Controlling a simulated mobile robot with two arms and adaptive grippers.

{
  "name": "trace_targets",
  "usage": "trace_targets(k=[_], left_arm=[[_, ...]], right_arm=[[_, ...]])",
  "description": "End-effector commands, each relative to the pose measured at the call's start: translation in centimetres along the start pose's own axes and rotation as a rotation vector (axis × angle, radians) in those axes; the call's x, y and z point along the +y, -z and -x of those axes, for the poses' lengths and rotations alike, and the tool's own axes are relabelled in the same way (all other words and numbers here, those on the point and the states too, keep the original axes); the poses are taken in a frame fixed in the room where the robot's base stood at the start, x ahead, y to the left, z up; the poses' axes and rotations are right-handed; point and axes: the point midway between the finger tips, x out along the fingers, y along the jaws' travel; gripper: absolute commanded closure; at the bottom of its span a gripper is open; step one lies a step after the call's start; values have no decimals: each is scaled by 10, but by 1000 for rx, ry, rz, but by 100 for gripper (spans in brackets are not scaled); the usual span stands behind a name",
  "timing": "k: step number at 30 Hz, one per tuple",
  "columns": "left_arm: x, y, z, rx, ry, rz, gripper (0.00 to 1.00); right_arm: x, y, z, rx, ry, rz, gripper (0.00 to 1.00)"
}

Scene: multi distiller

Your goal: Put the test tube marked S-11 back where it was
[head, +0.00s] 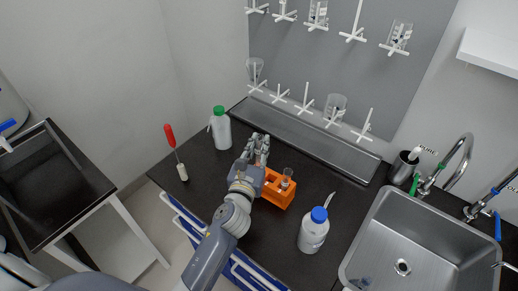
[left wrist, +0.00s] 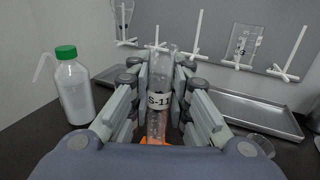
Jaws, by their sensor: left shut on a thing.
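The test tube marked S-11 (left wrist: 158,103) is clear glass with a white label, upright between the fingers of my left gripper (left wrist: 160,85) in the left wrist view. My left gripper is shut on it. In the head view my left gripper (head: 258,147) is at the far-left end of the orange rack (head: 275,190), and the held tube is hidden there. A bit of orange (left wrist: 153,141) shows below the tube in the left wrist view; I cannot tell whether the tube is in a hole. Another clear tube (head: 287,177) stands in the rack. My right gripper is not in view.
A green-capped wash bottle (head: 221,130) stands left of the gripper and a blue-capped bottle (head: 314,228) right of the rack. A red-handled brush (head: 172,143) is at the left edge. A metal tray (head: 300,138) lies behind under the drying pegs; a sink (head: 400,240) is at right.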

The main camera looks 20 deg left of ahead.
Motion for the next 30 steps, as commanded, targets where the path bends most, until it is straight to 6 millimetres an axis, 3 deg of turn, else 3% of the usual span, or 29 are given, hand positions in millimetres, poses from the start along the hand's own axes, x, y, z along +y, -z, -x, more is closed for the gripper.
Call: trace_targets(k=[3, 26, 27, 29, 30], left_arm=[[0, 9, 0, -1, 0, 1, 100], [0, 20, 0, -2, 1, 0, 100], [0, 20, 0, -2, 1, 0, 73], [0, 20, 0, -2, 1, 0, 62], [0, 20, 0, -2, 1, 0, 62]], right_arm=[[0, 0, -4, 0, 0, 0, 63], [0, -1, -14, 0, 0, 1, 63], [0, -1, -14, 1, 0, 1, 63], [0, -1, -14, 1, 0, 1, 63], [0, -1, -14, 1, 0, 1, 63]])
